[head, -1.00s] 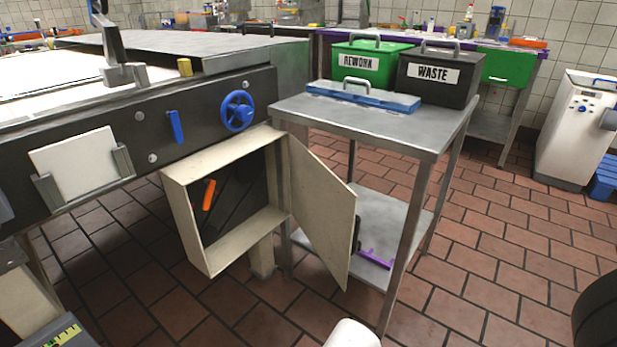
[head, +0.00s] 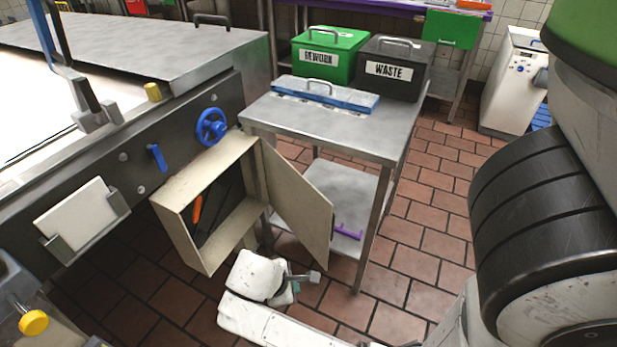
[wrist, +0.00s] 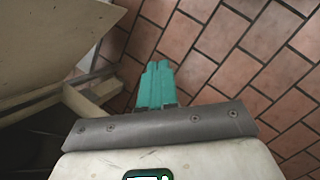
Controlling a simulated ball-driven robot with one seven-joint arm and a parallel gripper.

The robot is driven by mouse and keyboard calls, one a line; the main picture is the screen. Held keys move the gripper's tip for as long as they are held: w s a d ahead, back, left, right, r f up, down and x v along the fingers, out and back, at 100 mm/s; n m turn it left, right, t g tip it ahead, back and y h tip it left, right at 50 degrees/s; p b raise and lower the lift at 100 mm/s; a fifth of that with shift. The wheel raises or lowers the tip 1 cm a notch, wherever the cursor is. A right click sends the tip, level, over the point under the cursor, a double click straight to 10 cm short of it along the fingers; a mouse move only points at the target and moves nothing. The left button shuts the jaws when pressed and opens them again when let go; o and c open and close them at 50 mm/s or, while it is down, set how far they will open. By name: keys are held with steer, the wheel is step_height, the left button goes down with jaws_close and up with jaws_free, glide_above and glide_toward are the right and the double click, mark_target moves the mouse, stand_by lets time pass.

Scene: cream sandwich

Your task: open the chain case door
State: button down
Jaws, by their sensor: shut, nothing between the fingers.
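The cream chain case (head: 172,222) hangs below the conveyor side, open at its front, with a dark inside and an orange bar (head: 197,209) in it. Its cream door (head: 300,213) stands wide open, swung out to the right from the case's right edge. My gripper (head: 292,291) is low, in front of and below the door, apart from it. In the wrist view my gripper's teal fingers (wrist: 156,85) are together with nothing between them. A cream panel (wrist: 55,35), apparently the door, lies to their upper left there.
A steel table (head: 330,125) stands just right of the door, its legs close to the door's edge. It carries a green REWORK bin (head: 325,60), a dark WASTE bin (head: 393,70) and a blue-edged lid (head: 320,92). Brick-red floor (head: 410,265) is clear to the right.

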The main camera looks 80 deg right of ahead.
steer(key=w+d+r+n+g+h+p, duration=0.1)
steer(key=w+d+r+n+g+p, duration=0.15)
steer(key=r+p, duration=0.75)
steer(key=w+d+r+n+g+h+p, duration=0.1)
steer(key=w+d+r+n+h+p, duration=0.2)
steer(key=r+p, duration=0.7)
steer(key=y+b, duration=0.1)
steer(key=b, duration=0.1)
glide_toward(327, 205)
steer(key=x, duration=0.5)
steer(key=shift+w+f, duration=0.15)
steer(key=shift+f, duration=0.15)
steer(key=shift+s+d, duration=0.3)
